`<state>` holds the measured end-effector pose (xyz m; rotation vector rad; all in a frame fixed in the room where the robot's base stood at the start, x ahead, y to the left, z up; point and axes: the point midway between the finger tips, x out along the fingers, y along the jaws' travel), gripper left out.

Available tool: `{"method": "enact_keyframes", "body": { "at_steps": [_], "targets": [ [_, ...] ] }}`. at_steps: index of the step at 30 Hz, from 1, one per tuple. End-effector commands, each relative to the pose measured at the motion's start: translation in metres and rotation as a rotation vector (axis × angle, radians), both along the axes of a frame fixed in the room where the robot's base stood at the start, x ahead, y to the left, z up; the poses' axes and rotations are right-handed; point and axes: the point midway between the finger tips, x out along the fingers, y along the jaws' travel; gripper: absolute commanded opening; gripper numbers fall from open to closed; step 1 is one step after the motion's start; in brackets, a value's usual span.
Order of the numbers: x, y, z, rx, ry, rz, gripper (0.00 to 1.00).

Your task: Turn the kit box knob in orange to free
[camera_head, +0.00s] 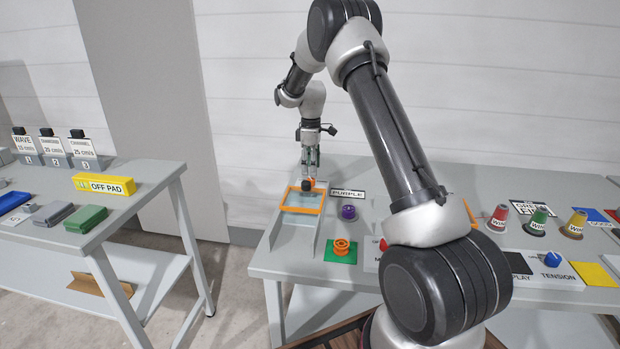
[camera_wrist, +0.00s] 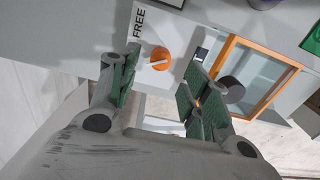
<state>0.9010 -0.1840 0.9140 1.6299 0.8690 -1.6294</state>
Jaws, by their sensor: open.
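The orange kit box knob (camera_wrist: 159,59) shows in the wrist view on a pale grey panel. A light pointer bar lies across it, nearly level in the picture. The word FREE (camera_wrist: 138,24) is printed above and left of the knob. A small dark marking (camera_wrist: 200,54) is right of it, partly hidden by a finger. My gripper (camera_wrist: 158,84) is open and empty, its green-padded fingers on either side of the knob in the picture. I cannot tell whether they touch it. In the head view my gripper (camera_head: 310,172) is over the box with the orange-rimmed lid (camera_head: 303,210).
A dark round piece (camera_wrist: 232,90) is beside the right finger, at the lid rim. Right of the box stand a purple object (camera_head: 348,212) and an orange spool (camera_head: 342,246) on a green pad (camera_head: 331,256). Cones (camera_head: 537,222) and a tension dial are farther right.

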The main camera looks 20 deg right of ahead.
Motion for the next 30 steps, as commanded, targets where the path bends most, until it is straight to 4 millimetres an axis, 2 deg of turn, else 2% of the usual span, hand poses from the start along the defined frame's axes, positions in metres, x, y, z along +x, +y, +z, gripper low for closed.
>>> {"method": "enact_keyframes", "body": {
  "at_steps": [3,9,19,20,27,30],
  "targets": [
    [-0.001,0.0,-0.022,0.0,0.004,-0.001,0.47],
    [-0.001,0.0,-0.047,0.0,0.001,-0.001,0.47],
    [-0.001,0.0,-0.053,0.0,0.0,-0.002,0.47],
    [-0.001,0.0,-0.053,0.0,0.0,-0.002,0.46],
    [-0.001,0.0,-0.052,0.0,0.0,-0.002,0.02],
    [-0.001,0.0,-0.052,0.0,0.0,-0.002,0.01]
  ]
}}
